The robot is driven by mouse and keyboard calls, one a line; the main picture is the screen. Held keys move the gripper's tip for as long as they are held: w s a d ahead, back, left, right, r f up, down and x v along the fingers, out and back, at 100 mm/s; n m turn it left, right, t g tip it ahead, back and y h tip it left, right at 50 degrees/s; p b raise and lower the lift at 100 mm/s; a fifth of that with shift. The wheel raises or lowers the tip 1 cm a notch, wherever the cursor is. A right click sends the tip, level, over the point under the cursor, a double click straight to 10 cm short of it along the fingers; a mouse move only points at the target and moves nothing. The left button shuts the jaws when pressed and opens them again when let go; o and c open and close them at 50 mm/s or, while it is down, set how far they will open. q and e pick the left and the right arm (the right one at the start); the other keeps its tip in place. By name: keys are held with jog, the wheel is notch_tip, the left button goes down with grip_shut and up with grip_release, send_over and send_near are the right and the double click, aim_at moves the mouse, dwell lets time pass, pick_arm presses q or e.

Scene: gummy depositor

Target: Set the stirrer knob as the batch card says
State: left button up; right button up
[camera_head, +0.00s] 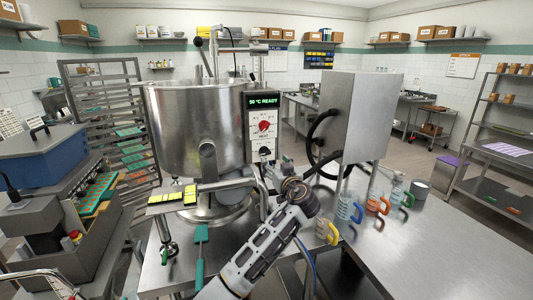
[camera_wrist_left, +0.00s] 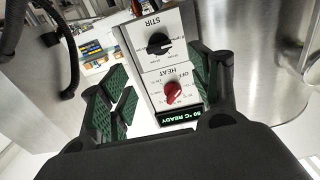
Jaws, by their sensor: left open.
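The kettle's control panel shows in the wrist view, turned upside down. Its black stirrer knob (camera_wrist_left: 158,44) sits under the word STIR, with small scale marks around it that I cannot read. The red heat knob (camera_wrist_left: 173,91) is beside it, and the green display (camera_wrist_left: 180,115) reads "50 °C READY". In the head view the display (camera_head: 263,101) and red knob (camera_head: 264,126) are clear; the stirrer knob (camera_head: 264,151) is small below them. My left gripper (camera_wrist_left: 158,84) is open and empty, facing the panel, its fingers apart from the knobs. I cannot identify the batch card. My right gripper is out of view.
The steel kettle (camera_head: 195,130) stands left of the panel. A steel box (camera_head: 357,115) with a black handwheel is to the right. Several coloured-handled jugs (camera_head: 347,209) stand on the steel table (camera_head: 440,255). A grey-blue machine (camera_head: 45,160) is at left.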

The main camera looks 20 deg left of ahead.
aim_at(266, 153)
pick_arm(q)
jog(key=shift+p+x, duration=1.4)
jog(key=shift+x, duration=4)
jog(key=shift+c, duration=0.2)
jog(key=c, duration=1)
